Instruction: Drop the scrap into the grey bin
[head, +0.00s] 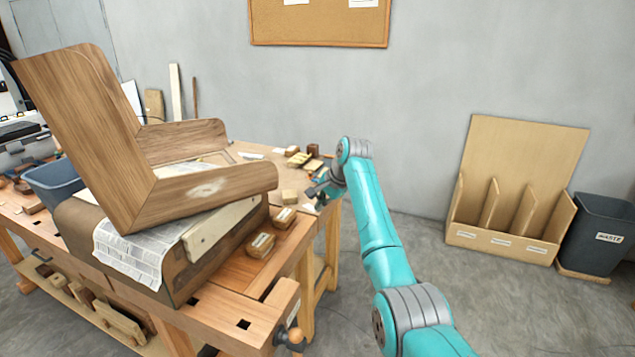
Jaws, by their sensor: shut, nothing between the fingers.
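The dark grey bin (592,252) with a "WASTE" label stands on a low wooden base on the floor at the far right. My gripper (315,194) is small and dark in the head view, over the right end of the workbench; it is shut and empty. A small pale wood block (289,197) lies on the bench just left of my gripper. Several other small wood pieces (300,158) lie behind it near the wall. I cannot tell which piece is the scrap. The grey bin is far to the right of my gripper, and its inside is mostly hidden.
A large bent wood lamination (90,130) rests on a form on the workbench (235,318). Labelled blocks (262,245) lie beside it. A blue-grey tub (55,184) stands at left. A plywood rack (505,215) stands left of the bin. Floor between bench and rack is clear.

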